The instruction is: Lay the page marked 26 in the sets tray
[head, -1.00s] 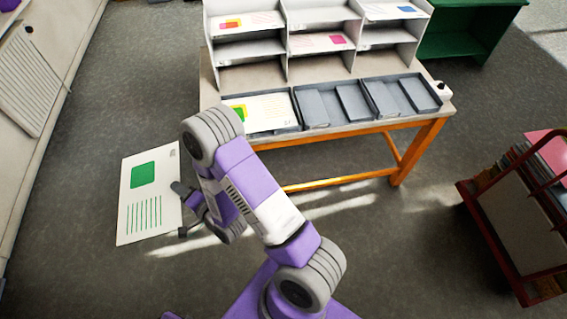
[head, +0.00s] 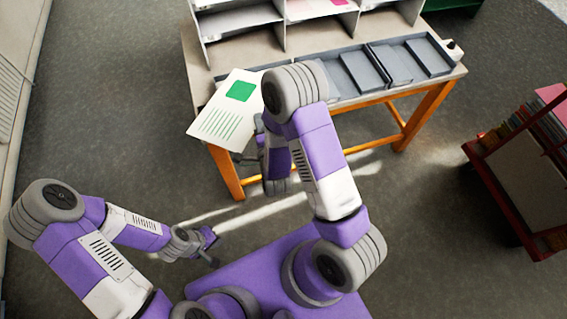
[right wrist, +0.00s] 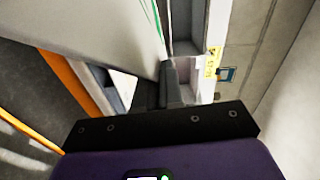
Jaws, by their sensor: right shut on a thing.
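My right gripper (head: 256,140) is shut on a white page (head: 214,122) with a green square and green lines. It holds the page in the air at the table's front left corner, over the left end of the tray row. The page fills the upper left of the right wrist view (right wrist: 100,28), beside a dark finger. I cannot read a number on it. The page and my right arm hide most of the left tray. The middle tray (head: 345,92) and right tray (head: 388,48) show grey insides; I cannot tell which is the sets tray. My left gripper (head: 207,247) is low, away from the table; its jaw opening is unclear.
A pale shelf rack (head: 240,52) stands behind the trays on the table (head: 200,62). A small white object (head: 452,48) is at the table's right end. A red book cart (head: 515,160) stands at the right. The floor between cart and table is clear.

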